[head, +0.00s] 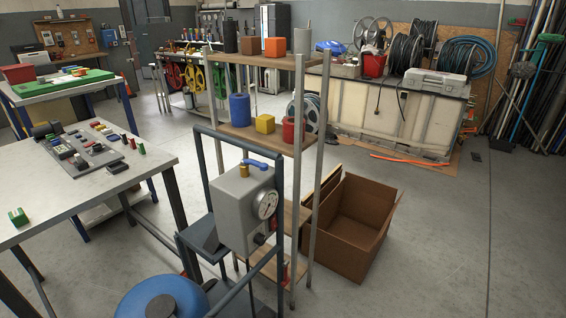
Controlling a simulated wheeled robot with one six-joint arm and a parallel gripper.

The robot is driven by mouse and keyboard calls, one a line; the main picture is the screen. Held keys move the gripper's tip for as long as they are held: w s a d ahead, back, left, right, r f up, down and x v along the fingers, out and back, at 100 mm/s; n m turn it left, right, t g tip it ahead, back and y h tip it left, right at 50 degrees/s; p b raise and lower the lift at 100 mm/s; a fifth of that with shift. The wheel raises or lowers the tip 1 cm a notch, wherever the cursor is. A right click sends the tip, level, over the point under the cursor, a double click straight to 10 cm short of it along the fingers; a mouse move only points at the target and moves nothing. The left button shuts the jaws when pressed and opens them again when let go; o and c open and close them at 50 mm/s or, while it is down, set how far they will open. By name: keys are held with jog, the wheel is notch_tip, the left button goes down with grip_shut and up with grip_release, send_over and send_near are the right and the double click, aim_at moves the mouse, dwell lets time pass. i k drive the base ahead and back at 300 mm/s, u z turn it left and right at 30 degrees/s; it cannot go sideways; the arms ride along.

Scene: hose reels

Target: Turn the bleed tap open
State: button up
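The bleed tap shows in the head view as a blue lever handle (254,163) on a small brass body (244,171). It sits on top of a grey box (236,213). The lever looks roughly level and points to the right. A round white dial gauge (267,204) is on the box's right face, with a dark knob (259,239) below it. The box is mounted in a dark blue-grey tube frame (203,165). My gripper is not in view, and nothing touches the tap.
A shelf rack (299,130) with blocks and cylinders stands close behind the box. An open cardboard box (347,225) is on the floor to the right. A workbench (70,190) is at left, and a blue round object (160,296) is at the front.

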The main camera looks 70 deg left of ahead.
aim_at(264, 167)
jog(key=u, duration=0.35)
jog(key=i, duration=0.7)
jog(key=u, duration=1.2)
jog(key=i, duration=0.45)
jog(key=u, duration=0.4)
